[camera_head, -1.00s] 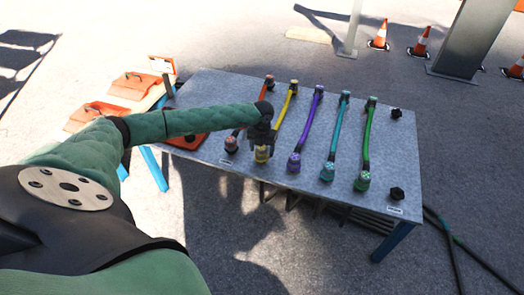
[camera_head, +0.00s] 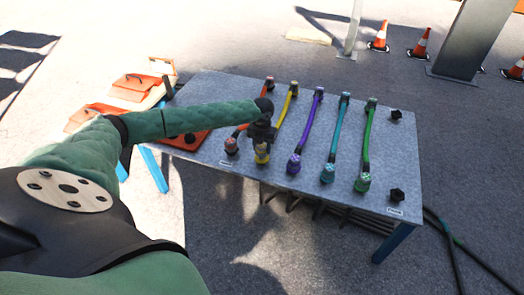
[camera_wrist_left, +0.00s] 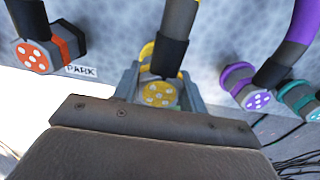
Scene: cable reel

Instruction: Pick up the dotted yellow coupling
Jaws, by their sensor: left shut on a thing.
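The dotted yellow coupling (camera_wrist_left: 160,94) sits between the jaws of my left gripper (camera_wrist_left: 158,88) in the left wrist view. Its face with pale dots points toward the camera, and its yellow hose runs up and away. In the head view the coupling (camera_head: 262,155) is at the near edge of the grey table, just below my left gripper (camera_head: 262,140). The left gripper is shut on it. Whether the coupling is clear of the table surface cannot be told. My right gripper is not in view.
An orange coupling (camera_head: 231,146) is close on the left and a purple one (camera_head: 294,163) on the right. Teal (camera_head: 327,173) and green (camera_head: 362,182) couplings lie farther right on the grey table (camera_head: 225,100). Orange cases (camera_head: 135,87) stand at left. Traffic cones (camera_head: 420,42) stand behind.

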